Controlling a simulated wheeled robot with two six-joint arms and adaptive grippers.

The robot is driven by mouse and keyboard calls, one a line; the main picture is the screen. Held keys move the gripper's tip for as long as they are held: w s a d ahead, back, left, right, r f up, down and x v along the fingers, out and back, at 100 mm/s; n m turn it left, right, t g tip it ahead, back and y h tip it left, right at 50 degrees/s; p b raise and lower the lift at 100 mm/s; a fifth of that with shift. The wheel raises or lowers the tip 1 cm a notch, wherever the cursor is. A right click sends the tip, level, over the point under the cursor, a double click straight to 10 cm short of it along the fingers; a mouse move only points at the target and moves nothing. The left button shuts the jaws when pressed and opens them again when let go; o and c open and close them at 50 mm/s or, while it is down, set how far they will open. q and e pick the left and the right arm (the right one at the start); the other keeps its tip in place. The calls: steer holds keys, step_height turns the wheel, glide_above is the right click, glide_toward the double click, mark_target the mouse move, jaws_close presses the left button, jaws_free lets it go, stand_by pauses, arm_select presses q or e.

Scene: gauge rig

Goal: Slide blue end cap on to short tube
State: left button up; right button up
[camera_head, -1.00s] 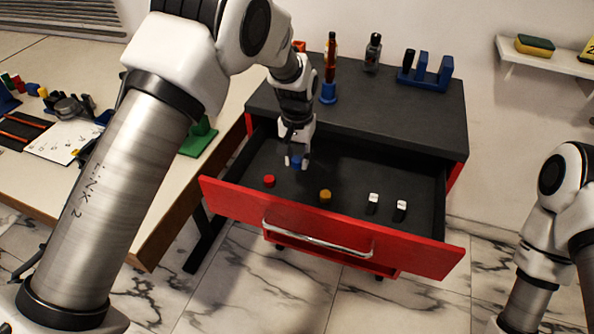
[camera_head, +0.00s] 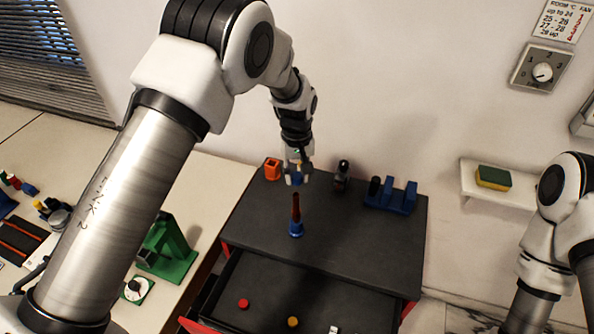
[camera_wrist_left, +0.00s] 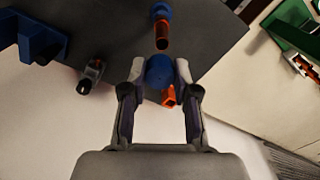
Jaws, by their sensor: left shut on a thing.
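The blue end cap (camera_head: 297,180) is between the fingers of my left gripper (camera_head: 299,178), which is shut on it above the cabinet top. In the left wrist view the cap (camera_wrist_left: 159,71) shows as a round blue piece between the fingertips (camera_wrist_left: 160,69). The short tube (camera_head: 296,208), reddish-brown, stands upright in a blue holder (camera_head: 296,229) on the cabinet top. In the left wrist view the tube (camera_wrist_left: 162,36) shows just beyond the cap; they look apart. My right gripper is out of view.
On the black cabinet top (camera_head: 350,240) are an orange square piece (camera_head: 272,169), a dark tool (camera_head: 342,176) and a blue rack (camera_head: 391,195). The open drawer below holds a red cap (camera_head: 243,303) and a yellow cap (camera_head: 293,322). A green stand (camera_head: 172,250) is on the left table.

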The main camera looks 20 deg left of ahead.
mark_target(296, 195)
arm_select(q)
steer(key=shift+r, duration=0.1)
steer(key=shift+s+r, duration=0.15)
steer(key=shift+s, duration=0.15)
steer(key=shift+s+r, duration=0.1)
steer(key=f+b, duration=0.1)
steer(key=f, duration=0.2)
steer(key=shift+w+f+b, duration=0.2)
steer(key=shift+f+b, duration=0.15)
steer(key=shift+f, duration=0.65)
steer(key=shift+f+b, duration=0.65)
steer(key=shift+f, duration=0.2)
steer(key=o, duration=0.8)
